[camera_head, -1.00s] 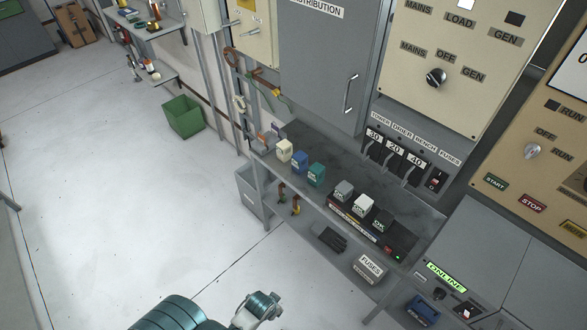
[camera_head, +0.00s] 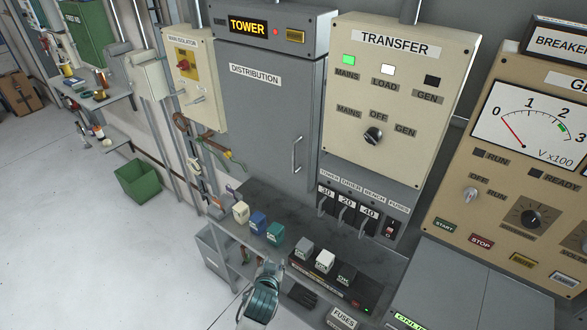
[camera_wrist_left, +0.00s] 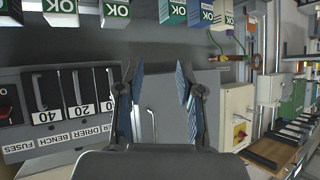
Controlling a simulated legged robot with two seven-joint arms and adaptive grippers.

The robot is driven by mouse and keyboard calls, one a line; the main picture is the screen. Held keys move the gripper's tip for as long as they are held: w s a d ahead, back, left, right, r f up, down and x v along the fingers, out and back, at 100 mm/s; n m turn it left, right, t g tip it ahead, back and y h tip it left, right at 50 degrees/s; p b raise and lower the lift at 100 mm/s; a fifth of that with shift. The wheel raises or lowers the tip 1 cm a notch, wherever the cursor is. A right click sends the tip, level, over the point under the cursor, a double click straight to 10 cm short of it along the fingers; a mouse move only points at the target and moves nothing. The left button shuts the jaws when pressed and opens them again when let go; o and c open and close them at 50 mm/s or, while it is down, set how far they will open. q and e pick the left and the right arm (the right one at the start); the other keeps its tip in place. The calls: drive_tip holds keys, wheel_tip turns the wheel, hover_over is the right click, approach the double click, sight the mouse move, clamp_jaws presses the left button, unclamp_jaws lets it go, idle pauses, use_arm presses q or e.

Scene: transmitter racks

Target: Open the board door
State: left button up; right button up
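The grey board door (camera_head: 265,115), labelled DISTRIBUTION, is closed flat on its cabinet under the lit TOWER sign. Its vertical metal handle (camera_head: 297,154) is on the door's right side. My left gripper (camera_head: 269,270) is at the lower middle of the head view, in front of the bench and below the handle, apart from it. In the left wrist view my left gripper (camera_wrist_left: 158,75) has its two fingers spread with nothing held between them. The door handle (camera_wrist_left: 152,123) shows between the fingers there, farther off. My right gripper is not in view.
A shelf (camera_head: 370,262) below the door carries several small coloured blocks and a fuse tester. Fuse switches (camera_head: 345,212) sit right of the handle's lower end. The transfer panel (camera_head: 390,90) is at the right. Open floor (camera_head: 80,230) lies left, with a green bin (camera_head: 138,180).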

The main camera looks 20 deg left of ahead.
use_arm(q)
drive_tip(key=w+d+r+n+t+y, duration=0.1)
drive_tip(key=w+d+r+t, duration=0.15)
drive_tip(key=w+r, duration=0.65)
drive_tip(key=n+t+y, duration=0.1)
drive_tip(key=t, duration=0.3)
approach(294, 152)
drive_tip(key=p+x, duration=0.2)
drive_tip(key=x, duration=0.8)
drive_tip(key=shift+w+a+p, duration=0.2)
drive_tip(key=shift+w+p, duration=0.1)
drive_tip(key=shift+w, duration=0.05)
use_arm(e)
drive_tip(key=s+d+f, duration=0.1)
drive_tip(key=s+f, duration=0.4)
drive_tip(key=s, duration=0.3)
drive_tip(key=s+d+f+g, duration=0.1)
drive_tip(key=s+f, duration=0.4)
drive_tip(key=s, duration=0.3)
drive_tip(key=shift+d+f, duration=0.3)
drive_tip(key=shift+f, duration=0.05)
use_arm(q)
drive_tip(key=shift+d, duration=0.1)
clamp_jaws()
